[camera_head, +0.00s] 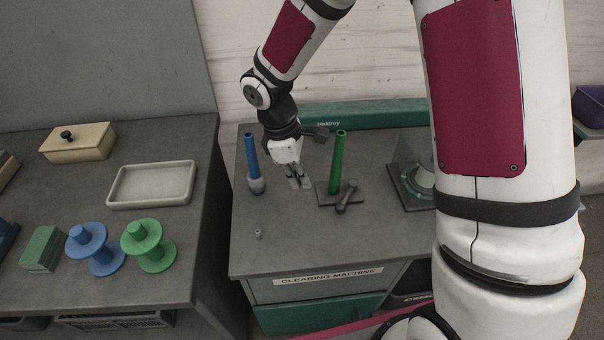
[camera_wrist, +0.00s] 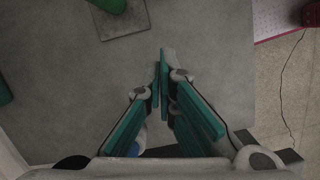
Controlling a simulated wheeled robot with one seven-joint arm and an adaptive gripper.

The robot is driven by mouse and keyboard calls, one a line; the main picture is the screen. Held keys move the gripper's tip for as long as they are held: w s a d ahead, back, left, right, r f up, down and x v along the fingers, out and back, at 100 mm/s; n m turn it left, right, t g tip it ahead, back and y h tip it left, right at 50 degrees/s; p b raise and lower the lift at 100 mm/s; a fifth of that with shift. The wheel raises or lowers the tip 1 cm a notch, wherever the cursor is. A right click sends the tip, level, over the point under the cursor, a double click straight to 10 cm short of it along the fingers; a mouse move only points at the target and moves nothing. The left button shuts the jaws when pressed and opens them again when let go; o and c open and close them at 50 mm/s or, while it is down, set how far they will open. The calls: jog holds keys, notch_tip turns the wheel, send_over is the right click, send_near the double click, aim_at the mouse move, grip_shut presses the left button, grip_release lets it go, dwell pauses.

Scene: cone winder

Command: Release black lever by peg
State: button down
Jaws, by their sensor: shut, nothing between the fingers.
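The black lever (camera_head: 346,197) lies at the foot of the green peg (camera_head: 338,163), at the front right of a grey base plate (camera_head: 325,196). My gripper (camera_head: 297,178) is left of the green peg in the head view, low over the clearing machine's top and apart from the lever. Its fingers are together and empty, and they also show in the wrist view (camera_wrist: 163,70). In the wrist view, part of a plate (camera_wrist: 122,22) and a green piece (camera_wrist: 112,4) show at the top edge. I cannot make out the lever there.
A blue peg (camera_head: 251,156) stands left of my gripper. A glass-sided box (camera_head: 412,160) stands right of the green peg. A small grey knob (camera_head: 259,233) is near the front. The left table holds a tray (camera_head: 151,203), blue (camera_head: 94,248) and green spools (camera_head: 148,246).

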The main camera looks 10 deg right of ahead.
aim_at(347, 197)
jog(key=x, duration=0.7)
jog(key=shift+s, duration=0.1)
jog(key=shift+s+d, duration=0.25)
jog(key=shift+d, duration=0.35)
jog(key=shift+s+d, duration=0.2)
jog(key=shift+d, duration=0.4)
jog(key=shift+s+d+f+p, duration=0.15)
jog(key=shift+d+p, duration=0.2)
jog(key=shift+d, duration=0.25)
